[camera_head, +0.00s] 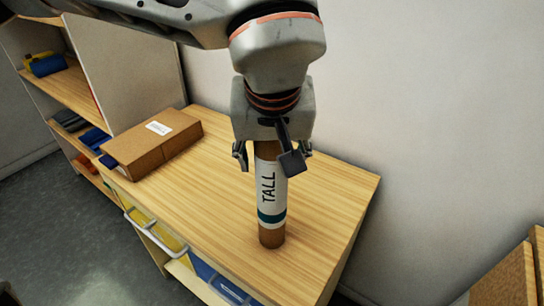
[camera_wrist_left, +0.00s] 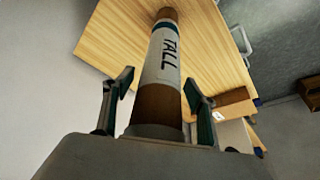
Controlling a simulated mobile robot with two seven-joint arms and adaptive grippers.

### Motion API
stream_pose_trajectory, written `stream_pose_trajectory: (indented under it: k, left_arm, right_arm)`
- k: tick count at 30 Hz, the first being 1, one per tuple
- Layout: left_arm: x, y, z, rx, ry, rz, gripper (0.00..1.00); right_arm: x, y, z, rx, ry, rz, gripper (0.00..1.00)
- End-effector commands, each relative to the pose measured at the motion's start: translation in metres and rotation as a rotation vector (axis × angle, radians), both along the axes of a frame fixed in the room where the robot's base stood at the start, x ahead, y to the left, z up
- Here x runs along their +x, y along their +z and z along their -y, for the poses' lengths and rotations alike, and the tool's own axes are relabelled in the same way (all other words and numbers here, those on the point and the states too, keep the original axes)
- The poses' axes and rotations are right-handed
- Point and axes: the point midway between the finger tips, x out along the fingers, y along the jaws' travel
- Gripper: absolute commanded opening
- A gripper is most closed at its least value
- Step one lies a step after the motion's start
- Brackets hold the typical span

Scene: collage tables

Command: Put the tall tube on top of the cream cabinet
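The tall tube (camera_head: 271,193) is brown cardboard with a white band lettered "TALL" and a teal stripe. It is upright, its lower end at the wooden top (camera_head: 325,215) of a low cabinet. My left gripper (camera_head: 268,158) points down over the tube's upper end, with its fingers on either side. In the left wrist view the tube (camera_wrist_left: 162,70) runs between the fingers, and gaps show between them and the tube, so the gripper is open around it. The tube's top end is hidden by the gripper. I cannot tell which piece of furniture is the cream cabinet. My right gripper is not in view.
A brown box (camera_head: 152,143) with a white label lies on the back left of the wooden top. Left of it stands a shelf unit (camera_head: 125,75) with folded items. A yellow bin (camera_head: 158,232) sits below the front edge. Another wooden piece (camera_head: 508,280) is at lower right.

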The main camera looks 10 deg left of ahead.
Motion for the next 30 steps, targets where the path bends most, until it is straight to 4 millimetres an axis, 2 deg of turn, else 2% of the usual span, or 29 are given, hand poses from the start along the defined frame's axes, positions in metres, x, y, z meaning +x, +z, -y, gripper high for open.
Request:
stream_pose_trajectory:
  k: [7, 11, 24, 30]
  left_arm:
    - [0.0, 0.002, 0.0, 0.0, 0.0, 0.0, 0.57]
    - [-0.002, 0.012, 0.001, -0.001, -0.002, 0.003, 0.57]
    - [-0.034, 0.09, 0.008, -0.001, 0.001, 0.003, 0.57]
    - [-0.043, 0.11, 0.01, 0.0, 0.0, 0.001, 0.57]
  right_arm:
    - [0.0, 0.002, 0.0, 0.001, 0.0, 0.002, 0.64]
    - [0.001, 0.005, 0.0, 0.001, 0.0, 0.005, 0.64]
    - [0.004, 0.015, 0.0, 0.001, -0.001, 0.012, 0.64]
    - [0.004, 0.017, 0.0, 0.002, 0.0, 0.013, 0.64]
